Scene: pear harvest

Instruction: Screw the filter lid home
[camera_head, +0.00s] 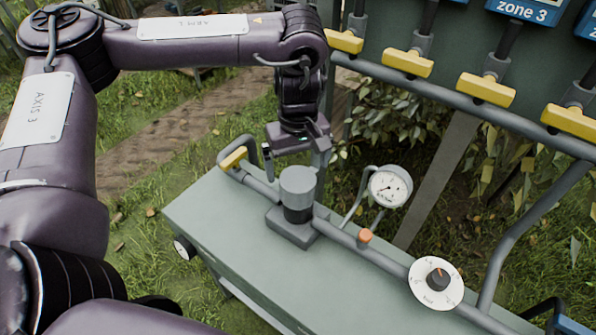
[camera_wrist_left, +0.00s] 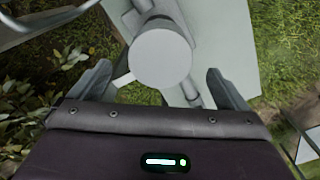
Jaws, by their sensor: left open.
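The filter lid (camera_head: 298,180) is a round grey cap on top of the black filter body (camera_head: 298,213), which stands upright on the green-grey bench. In the left wrist view the lid (camera_wrist_left: 160,58) is a pale disc, between and beyond the fingers. My left gripper (camera_head: 295,163) is just above and behind the lid, fingers pointing down. It is open and empty, one finger to each side in the left wrist view (camera_wrist_left: 158,85). I cannot tell whether a finger touches the lid. The lid's thread is hidden. My right gripper is not in view.
A pressure gauge (camera_head: 390,187), an orange-topped knob (camera_head: 364,237) and a white dial (camera_head: 436,283) sit along the pipe right of the filter. A yellow-handled valve (camera_head: 233,158) is at left. Yellow valve handles (camera_head: 486,89) line the back rail. The bench top (camera_head: 235,232) is clear in front.

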